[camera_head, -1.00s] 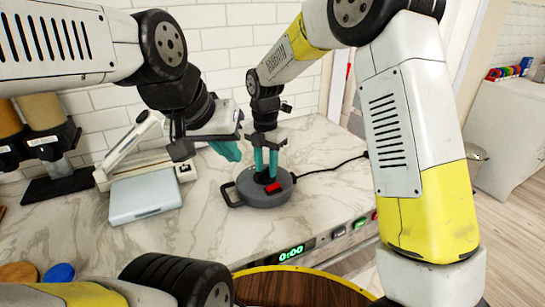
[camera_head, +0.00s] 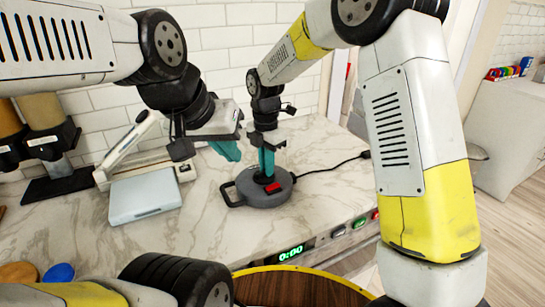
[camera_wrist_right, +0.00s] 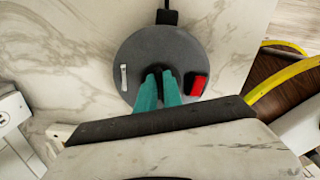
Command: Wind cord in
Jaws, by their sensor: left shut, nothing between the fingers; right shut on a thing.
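A grey round cord reel (camera_head: 248,199) lies flat on the marble counter, with a loop handle at its left and a red switch (camera_head: 272,188). Its black cord (camera_head: 328,168) runs out to the right, to a dark end near my right arm. In the right wrist view the reel (camera_wrist_right: 140,55) shows from above. My right gripper (camera_head: 267,177) points down, its teal fingers (camera_wrist_right: 159,84) shut on the small dark knob at the reel's centre. My left gripper (camera_head: 228,152) hangs above the counter, left of the right one, shut and empty.
A pale blue-grey box (camera_head: 146,196) and a white lever device (camera_head: 128,150) stand on the left. A green display (camera_head: 291,253) is on the counter's front edge. A yellow-rimmed round wooden top (camera_head: 290,288) is in front.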

